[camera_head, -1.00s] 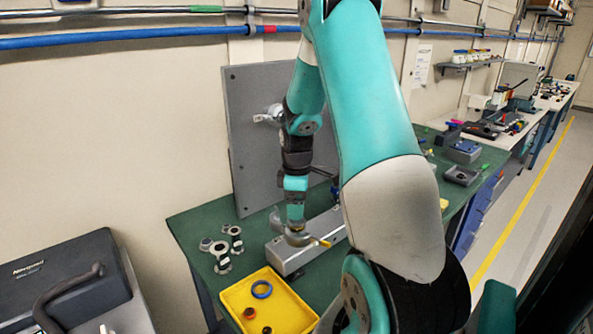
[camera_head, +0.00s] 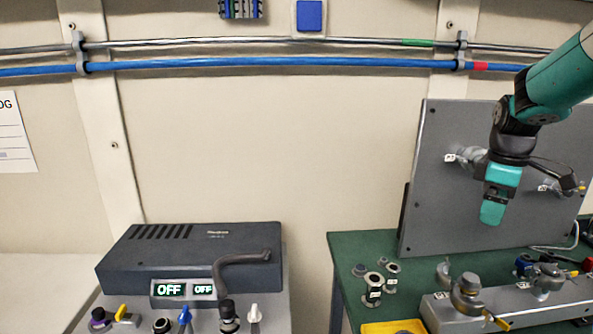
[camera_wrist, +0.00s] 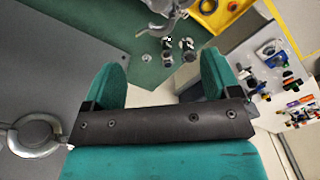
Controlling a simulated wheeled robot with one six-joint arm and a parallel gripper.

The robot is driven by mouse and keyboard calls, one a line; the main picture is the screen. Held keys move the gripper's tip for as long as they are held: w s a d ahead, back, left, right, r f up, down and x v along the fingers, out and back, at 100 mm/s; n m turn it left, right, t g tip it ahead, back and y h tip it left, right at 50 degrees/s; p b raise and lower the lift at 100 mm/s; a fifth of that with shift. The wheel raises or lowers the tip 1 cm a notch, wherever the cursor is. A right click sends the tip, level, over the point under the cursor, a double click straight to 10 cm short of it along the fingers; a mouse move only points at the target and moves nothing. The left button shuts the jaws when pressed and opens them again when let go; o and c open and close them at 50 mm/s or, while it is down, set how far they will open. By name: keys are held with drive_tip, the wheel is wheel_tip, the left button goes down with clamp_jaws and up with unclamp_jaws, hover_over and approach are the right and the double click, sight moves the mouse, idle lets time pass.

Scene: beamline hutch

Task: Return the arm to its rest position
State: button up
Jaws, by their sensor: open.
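My gripper (camera_head: 493,212) hangs fingers-down at the right of the head view, in front of the grey upright panel (camera_head: 428,180). It is above the green bench (camera_head: 345,275) and clear of the parts on it. In the wrist view its two teal fingers (camera_wrist: 160,82) stand apart with nothing between them. My arm reaches in from the upper right edge; its upper part is out of view.
A grey block (camera_head: 560,308) with valve fittings lies below my gripper. Flanged fittings (camera_head: 374,288) and a yellow tray (camera_head: 393,327) are on the bench. A dark console (camera_head: 190,260) reading OFF stands left. Blue and metal pipes (camera_head: 270,62) run along the wall.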

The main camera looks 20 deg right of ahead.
drive_tip(key=w+a, duration=0.1)
drive_tip(key=a, duration=1.2)
drive_tip(key=s+a+y, duration=0.1)
drive_tip(key=s+a, duration=0.4)
drive_tip(key=a, duration=0.3)
drive_tip(key=s+a+f+y+b, duration=0.1)
drive_tip(key=s+a, duration=0.4)
drive_tip(key=a, duration=0.4)
drive_tip(key=s+a+f+y+b, duration=0.1)
drive_tip(key=s+a+y, duration=0.1)
drive_tip(key=s+a, duration=0.4)
drive_tip(key=shift+a+n, duration=0.3)
drive_tip(key=shift+a, duration=0.95)
drive_tip(key=shift+c, duration=0.2)
